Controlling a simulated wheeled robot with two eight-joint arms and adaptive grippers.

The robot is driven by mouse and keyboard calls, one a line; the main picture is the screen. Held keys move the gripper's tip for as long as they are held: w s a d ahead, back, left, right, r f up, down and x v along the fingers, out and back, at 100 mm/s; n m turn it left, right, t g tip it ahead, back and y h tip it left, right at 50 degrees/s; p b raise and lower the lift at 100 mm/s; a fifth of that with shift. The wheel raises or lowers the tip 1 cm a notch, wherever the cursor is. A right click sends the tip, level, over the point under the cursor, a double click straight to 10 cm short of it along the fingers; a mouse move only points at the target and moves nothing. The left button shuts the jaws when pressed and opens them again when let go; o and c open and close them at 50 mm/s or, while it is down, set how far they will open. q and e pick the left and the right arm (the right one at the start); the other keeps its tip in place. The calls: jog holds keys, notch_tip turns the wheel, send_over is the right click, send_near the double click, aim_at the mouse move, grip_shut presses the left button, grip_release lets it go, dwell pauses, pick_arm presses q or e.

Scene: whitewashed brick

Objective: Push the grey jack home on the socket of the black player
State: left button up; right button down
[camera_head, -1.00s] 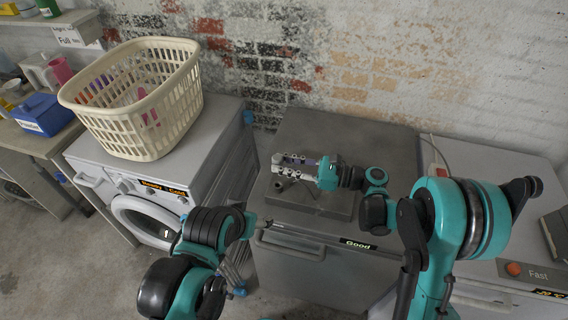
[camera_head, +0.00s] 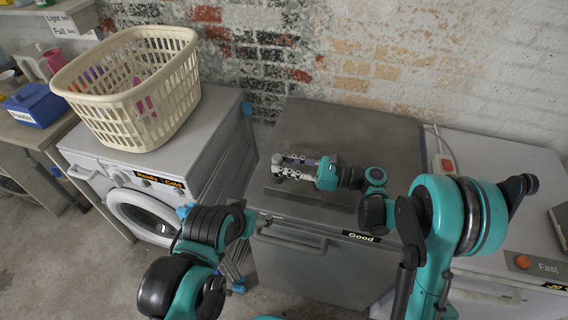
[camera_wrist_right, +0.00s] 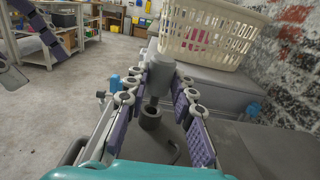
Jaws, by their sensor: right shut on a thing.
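My right gripper (camera_head: 284,168) reaches in from the right, low over a grey slab (camera_head: 335,200) on top of the cabinet. In the right wrist view, its linked fingers with purple-grey pads are shut on a light grey piece, which I take to be the grey jack (camera_wrist_right: 158,74). A dark round collar (camera_wrist_right: 150,117) and a dark hooked piece show below it; I cannot tell whether these belong to the jack. I cannot make out the black player or its socket, nor how far in the jack is.
A cream laundry basket (camera_head: 138,100) stands on the washing machine (camera_head: 150,185) at left. A blue box (camera_head: 38,104) sits on a side bench. A red and white power strip (camera_head: 446,160) lies behind my right arm. The cabinet top (camera_head: 345,130) behind the gripper is clear.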

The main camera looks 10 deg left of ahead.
jog(key=shift+f+b, duration=1.15)
jog(key=shift+f, duration=0.35)
jog(key=c, duration=1.2)
grip_release()
jog(key=shift+d, duration=0.1)
jog(key=d, duration=1.2)
jog(key=shift+s, duration=0.15)
jog(key=shift+a, duration=0.1)
